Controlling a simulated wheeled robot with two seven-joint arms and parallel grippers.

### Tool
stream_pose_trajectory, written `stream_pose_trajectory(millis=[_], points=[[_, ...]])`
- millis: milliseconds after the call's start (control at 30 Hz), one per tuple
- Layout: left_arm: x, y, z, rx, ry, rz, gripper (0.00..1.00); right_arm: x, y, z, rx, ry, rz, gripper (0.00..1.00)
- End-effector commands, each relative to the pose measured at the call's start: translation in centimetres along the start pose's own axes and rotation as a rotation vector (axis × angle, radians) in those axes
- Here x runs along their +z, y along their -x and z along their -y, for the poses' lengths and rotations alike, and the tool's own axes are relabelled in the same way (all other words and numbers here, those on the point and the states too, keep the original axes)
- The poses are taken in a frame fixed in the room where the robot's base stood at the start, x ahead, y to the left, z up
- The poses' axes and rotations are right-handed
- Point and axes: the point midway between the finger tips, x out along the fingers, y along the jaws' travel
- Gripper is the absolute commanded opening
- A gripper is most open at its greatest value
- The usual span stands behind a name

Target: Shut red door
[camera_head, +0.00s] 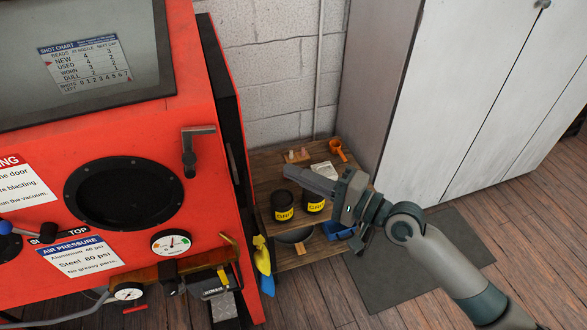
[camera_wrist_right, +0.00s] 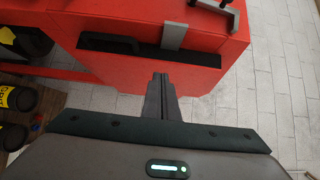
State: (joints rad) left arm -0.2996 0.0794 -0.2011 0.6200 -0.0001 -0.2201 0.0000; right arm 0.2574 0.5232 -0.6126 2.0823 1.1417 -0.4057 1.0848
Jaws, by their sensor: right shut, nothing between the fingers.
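The red blast cabinet (camera_head: 217,160) fills the left of the head view. Its door side, with a dark panel edge (camera_head: 222,100), runs along the cabinet's right side and shows nearly edge-on, so I cannot tell how far the door stands open. A grey latch handle (camera_head: 190,150) is on the front face near that edge. In the right wrist view a red panel (camera_wrist_right: 140,72) with a black strip and handle (camera_wrist_right: 110,42) lies ahead of my fingers. My right gripper (camera_head: 309,179) is shut and empty, right of the cabinet; its fingers also show in the wrist view (camera_wrist_right: 162,85). My left gripper is out of view.
A low wooden shelf (camera_head: 297,256) holds black grit tubs (camera_head: 283,206), an orange scoop (camera_head: 338,148) and a blue bin (camera_head: 337,230) beneath my right gripper. Pale lockers (camera_head: 460,80) stand behind at the right. A grey mat (camera_head: 400,285) lies on the wooden floor.

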Motion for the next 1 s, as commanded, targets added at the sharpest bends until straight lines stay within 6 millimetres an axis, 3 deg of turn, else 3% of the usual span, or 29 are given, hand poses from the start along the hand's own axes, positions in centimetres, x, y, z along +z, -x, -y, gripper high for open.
stream_pose_trajectory(millis=[300, 500, 1000], points=[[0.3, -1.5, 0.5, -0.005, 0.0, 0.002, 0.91, 2.0, 4.2, -0.3, 0.002, 0.0, 0.0, 0.0], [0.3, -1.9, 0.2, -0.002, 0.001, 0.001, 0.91, 2.9, 6.0, -0.1, 0.001, 0.002, -0.001, 0.0], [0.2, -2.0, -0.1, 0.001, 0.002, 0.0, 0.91, 3.0, 6.4, 0.0, 0.0, 0.001, -0.001, 0.0]])
